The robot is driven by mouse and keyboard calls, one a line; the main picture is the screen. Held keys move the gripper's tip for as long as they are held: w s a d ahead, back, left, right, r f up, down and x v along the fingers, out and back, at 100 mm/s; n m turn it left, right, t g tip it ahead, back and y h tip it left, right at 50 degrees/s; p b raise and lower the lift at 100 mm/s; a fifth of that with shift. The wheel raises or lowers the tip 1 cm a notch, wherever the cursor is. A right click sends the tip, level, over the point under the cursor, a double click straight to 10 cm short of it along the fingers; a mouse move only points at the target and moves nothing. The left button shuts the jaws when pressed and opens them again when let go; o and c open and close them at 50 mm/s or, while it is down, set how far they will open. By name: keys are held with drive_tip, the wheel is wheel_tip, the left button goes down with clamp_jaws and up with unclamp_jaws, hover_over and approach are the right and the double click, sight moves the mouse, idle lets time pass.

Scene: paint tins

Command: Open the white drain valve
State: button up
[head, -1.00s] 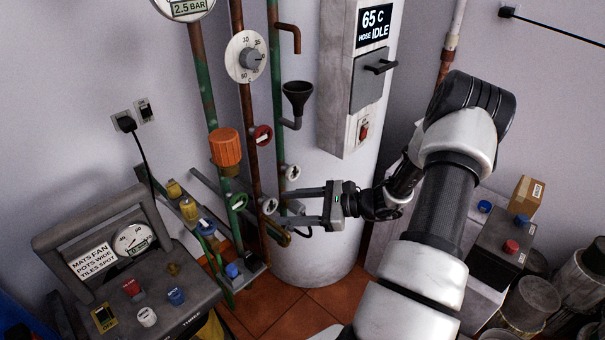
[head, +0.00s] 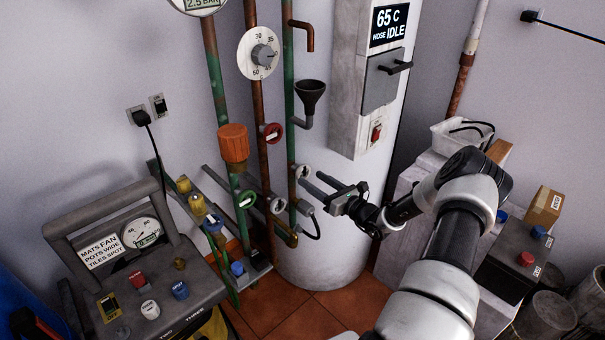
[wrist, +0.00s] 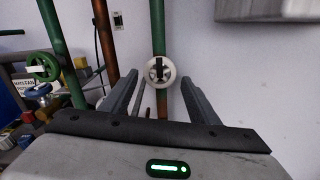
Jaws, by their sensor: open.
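A small white round valve wheel (head: 303,171) with a dark centre sits on the green pipe in front of the white tank. In the wrist view a white wheel (wrist: 160,71) with a dark bar across it lies between my fingers' outlines. I cannot tell by any label which is the drain valve. My gripper (head: 311,179) is open and empty, its fingers pointing at the upper white wheel from the right. I cannot tell if the fingers touch it.
A red wheel (head: 272,132), a green wheel (head: 247,200) and a blue wheel (head: 213,223) are on nearby pipes. A black funnel (head: 312,94) is above my gripper. The white tank (head: 320,262) stands close behind. A grey control console (head: 150,285) fills the lower left.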

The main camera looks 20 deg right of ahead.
sight(305, 175)
drive_tip(key=x, duration=0.6)
drive_tip(key=shift+w, duration=0.1)
drive_tip(key=shift+c, duration=0.3)
drive_tip(key=c, duration=0.7)
